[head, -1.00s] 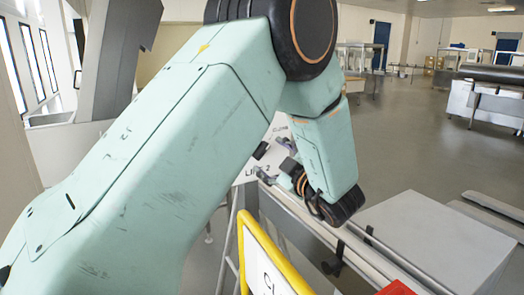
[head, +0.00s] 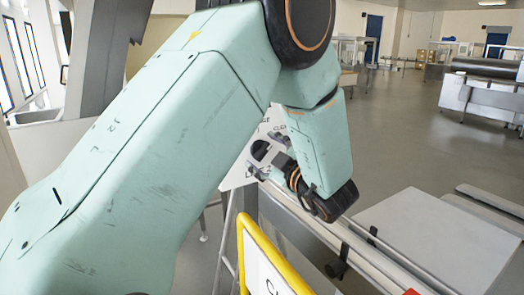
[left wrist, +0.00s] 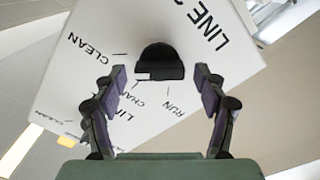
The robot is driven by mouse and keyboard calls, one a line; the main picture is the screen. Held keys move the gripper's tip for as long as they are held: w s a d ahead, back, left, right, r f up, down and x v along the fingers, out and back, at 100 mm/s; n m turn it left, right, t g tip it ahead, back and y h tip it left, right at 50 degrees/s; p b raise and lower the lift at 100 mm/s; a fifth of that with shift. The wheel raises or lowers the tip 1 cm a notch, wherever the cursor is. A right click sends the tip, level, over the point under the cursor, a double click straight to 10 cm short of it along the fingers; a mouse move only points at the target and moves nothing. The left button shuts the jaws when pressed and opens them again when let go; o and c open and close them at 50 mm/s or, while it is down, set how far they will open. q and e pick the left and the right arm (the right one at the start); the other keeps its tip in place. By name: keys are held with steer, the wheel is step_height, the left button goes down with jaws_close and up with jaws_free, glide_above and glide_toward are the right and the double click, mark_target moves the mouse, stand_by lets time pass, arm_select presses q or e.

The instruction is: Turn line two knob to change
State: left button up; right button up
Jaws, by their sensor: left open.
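The white control panel (head: 237,176) stands beyond my left arm in the head view, partly hidden by it. It fills much of the left wrist view (left wrist: 85,75), with the labels LINE, CLEAN, RUN and a partly covered CHANGE. The black line two knob (left wrist: 160,62) lies between the fingers of my left gripper (left wrist: 161,80). The fingers are open, one on each side, with visible gaps to the knob. Which label the knob points to is unclear. In the head view the left gripper (head: 276,156) is at the panel. My right gripper is not in view.
A yellow-framed sign (head: 270,257) stands in front, below my left arm. A metal rail (head: 335,232) and a light flat-topped box (head: 430,240) lie to the right. Open grey floor (head: 420,130) and other machines are farther back.

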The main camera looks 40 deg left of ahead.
arm_select(q)
steer(key=shift+w+a+f, duration=0.1)
steer(key=shift+w+a, duration=0.1)
steer(key=shift+c, duration=0.3)
steer(key=shift+s+d+r, duration=0.2)
steer(key=shift+s+d, duration=0.05)
steer(key=shift+s, duration=0.1)
steer(key=c, duration=0.4)
steer(key=shift+w, duration=0.1)
steer(key=c, duration=0.7)
